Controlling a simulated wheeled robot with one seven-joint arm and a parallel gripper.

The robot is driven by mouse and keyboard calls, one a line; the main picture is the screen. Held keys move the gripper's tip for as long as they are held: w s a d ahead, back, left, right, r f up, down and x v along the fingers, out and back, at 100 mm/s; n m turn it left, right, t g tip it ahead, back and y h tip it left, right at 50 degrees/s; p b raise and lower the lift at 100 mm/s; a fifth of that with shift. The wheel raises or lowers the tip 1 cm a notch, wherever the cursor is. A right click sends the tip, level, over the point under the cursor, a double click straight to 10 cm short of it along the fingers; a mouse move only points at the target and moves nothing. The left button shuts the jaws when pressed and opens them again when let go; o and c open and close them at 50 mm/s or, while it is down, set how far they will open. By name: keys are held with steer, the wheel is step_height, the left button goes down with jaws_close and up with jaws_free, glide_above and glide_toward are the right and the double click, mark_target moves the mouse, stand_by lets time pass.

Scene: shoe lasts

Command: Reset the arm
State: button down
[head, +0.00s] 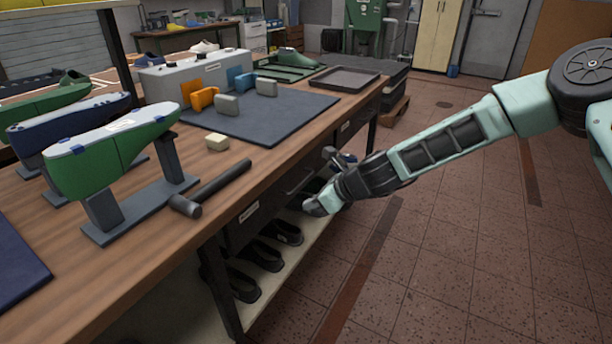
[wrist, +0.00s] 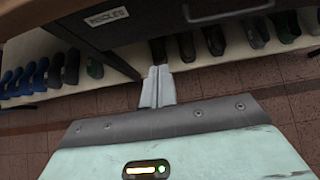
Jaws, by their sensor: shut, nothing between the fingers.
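My arm reaches in from the right in the head view, over the open floor beside the workbench (head: 150,293). My gripper (head: 308,208) is at the bench's front edge, below the top and near the drawers and the lower shelf. In the wrist view my gripper (wrist: 157,88) has its two pale fingers together, with nothing between them. A drawer (wrist: 110,20) with a label lies just above the fingers in that view.
Shoes (head: 262,255) stand on the lower shelf (head: 310,237). On the bench are a green last on a stand (head: 115,150), a hammer (head: 210,190), a dark mat (head: 265,125) and a tray (head: 344,79). The tiled floor (head: 450,250) at right is clear.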

steer(key=s+a+r+n+g+h+p, duration=0.1)
steer(key=s+r+n+g+p, duration=0.1)
steer(key=s+r+n, duration=0.6)
steer(key=s+r+n+g+h+p, duration=0.1)
steer(key=s+r+n+g, duration=0.15)
steer(key=s+n, duration=0.75)
steer(key=s+d+r+n+h+p, duration=0.1)
steer(key=s+d+r+n+h, duration=0.1)
steer(key=s, duration=0.4)
steer(key=s+d+r+n+h+p, duration=0.1)
steer(key=s+d+r+n, duration=0.4)
steer(key=s+d+n, duration=0.1)
steer(key=s+d+r+n+h+p, duration=0.1)
steer(key=s+d+r+n+h, duration=0.1)
steer(key=s+d+n, duration=0.3)
steer(key=shift+s+d+r+n+h, duration=0.3)
steer(key=shift+s+d+r, duration=0.45)
steer(key=shift+s, duration=0.15)
